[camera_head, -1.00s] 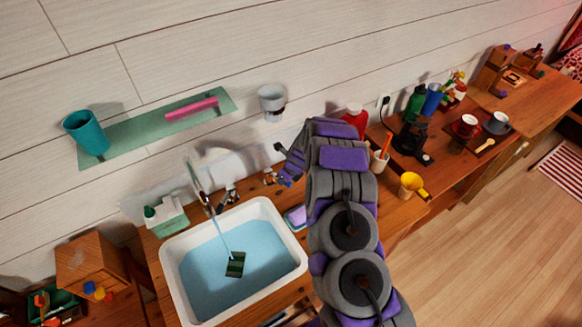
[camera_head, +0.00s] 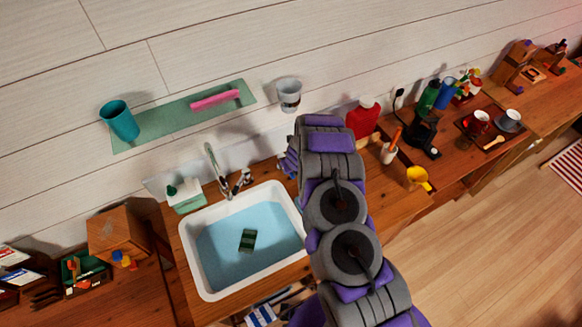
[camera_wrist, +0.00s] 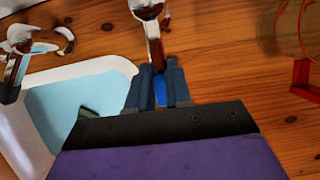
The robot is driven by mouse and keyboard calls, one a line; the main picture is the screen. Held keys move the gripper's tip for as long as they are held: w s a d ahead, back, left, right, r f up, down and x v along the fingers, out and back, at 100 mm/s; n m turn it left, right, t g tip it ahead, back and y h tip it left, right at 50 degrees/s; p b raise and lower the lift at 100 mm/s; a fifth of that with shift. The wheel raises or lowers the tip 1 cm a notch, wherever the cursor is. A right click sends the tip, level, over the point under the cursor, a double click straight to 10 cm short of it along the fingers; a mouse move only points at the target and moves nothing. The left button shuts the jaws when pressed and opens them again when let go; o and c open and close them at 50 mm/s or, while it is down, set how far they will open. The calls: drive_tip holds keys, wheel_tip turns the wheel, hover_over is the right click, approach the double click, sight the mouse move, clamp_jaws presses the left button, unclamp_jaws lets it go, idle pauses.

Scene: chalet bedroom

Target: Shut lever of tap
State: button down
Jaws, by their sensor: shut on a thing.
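The metal tap spout (camera_head: 213,163) stands behind the white sink (camera_head: 190,265), and no water stream shows from it. A metal tap handle (camera_head: 240,180) stands to the spout's right. In the wrist view, my gripper (camera_wrist: 159,72) is shut on the tap lever (camera_wrist: 152,38), a shiny metal piece. A blue part (camera_wrist: 160,92) shows between the fingers. Another metal tap part (camera_wrist: 17,50) stands at the left of the wrist view. In the head view my arm hides most of the gripper and the lever.
A green sponge (camera_head: 248,240) lies in the sink's blue water. A soap box (camera_head: 185,197) stands left of the tap. A glass shelf (camera_head: 150,132) is above.

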drive_tip(key=shift+w+r, duration=0.2)
drive_tip(key=c, duration=1.4)
unclamp_jaws()
drive_tip(key=o, duration=0.4)
drive_tip(key=shift+s+a+f, duration=0.1)
drive_tip(key=shift+a+f, duration=0.05)
drive_tip(key=shift+a, duration=0.05)
drive_tip(key=shift+c, duration=0.2)
drive_tip(key=shift+d, duration=0.1)
drive_tip(key=shift+s+r, duration=0.15)
drive_tip(key=shift+r, duration=0.2)
drive_tip(key=v, duration=1.6)
drive_tip(key=shift+s+r+p, duration=0.2)
drive_tip(key=shift+p, duration=0.1)
